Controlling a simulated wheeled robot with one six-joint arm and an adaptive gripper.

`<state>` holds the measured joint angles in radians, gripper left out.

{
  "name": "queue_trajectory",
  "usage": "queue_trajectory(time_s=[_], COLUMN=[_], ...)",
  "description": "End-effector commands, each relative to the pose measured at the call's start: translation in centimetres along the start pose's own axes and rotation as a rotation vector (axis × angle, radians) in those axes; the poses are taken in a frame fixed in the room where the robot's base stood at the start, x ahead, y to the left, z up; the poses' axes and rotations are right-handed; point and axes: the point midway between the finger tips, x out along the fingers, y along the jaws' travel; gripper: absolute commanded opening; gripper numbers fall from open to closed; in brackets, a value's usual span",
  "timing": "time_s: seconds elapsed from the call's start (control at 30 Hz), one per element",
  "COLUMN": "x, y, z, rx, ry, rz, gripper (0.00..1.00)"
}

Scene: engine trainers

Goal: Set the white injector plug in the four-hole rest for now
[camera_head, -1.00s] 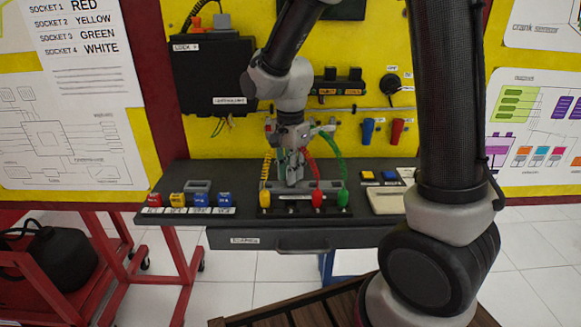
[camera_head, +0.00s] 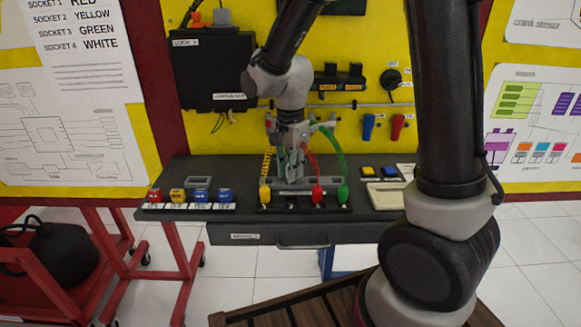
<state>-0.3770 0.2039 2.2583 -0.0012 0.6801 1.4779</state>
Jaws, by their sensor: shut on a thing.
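My gripper (camera_head: 291,168) points down just above the black strip at the middle of the bench, between the yellow plug (camera_head: 265,194) and the red plug (camera_head: 318,194). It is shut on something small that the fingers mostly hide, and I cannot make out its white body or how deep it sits. The black strip (camera_head: 292,207) is a low bar that looks like the four-hole rest, though its holes are too small to see. The yellow, red and green plug (camera_head: 343,194) stand upright along it, each with a coiled or curved cable.
Red, yellow and blue blocks (camera_head: 178,196) with labels stand left on the dark bench (camera_head: 240,175). Cables rise close around my gripper. A drawer (camera_head: 300,238) is below the bench top.

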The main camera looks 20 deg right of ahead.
Motion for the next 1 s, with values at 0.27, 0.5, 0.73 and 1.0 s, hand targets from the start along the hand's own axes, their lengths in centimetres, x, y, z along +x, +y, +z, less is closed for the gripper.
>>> queue_trajectory(time_s=[0.27, 0.5, 0.73, 1.0], x=[0.45, 0.82, 1.02, 1.0], y=[0.02, 0.01, 0.01, 0.01], z=[0.0, 0.0, 0.0, 0.0], rx=[0.0, 0.0, 0.0, 0.0], ry=[0.0, 0.0, 0.0, 0.0], rz=[0.001, 0.001, 0.0, 0.0], gripper=[0.03, 0.03, 0.3, 0.3])
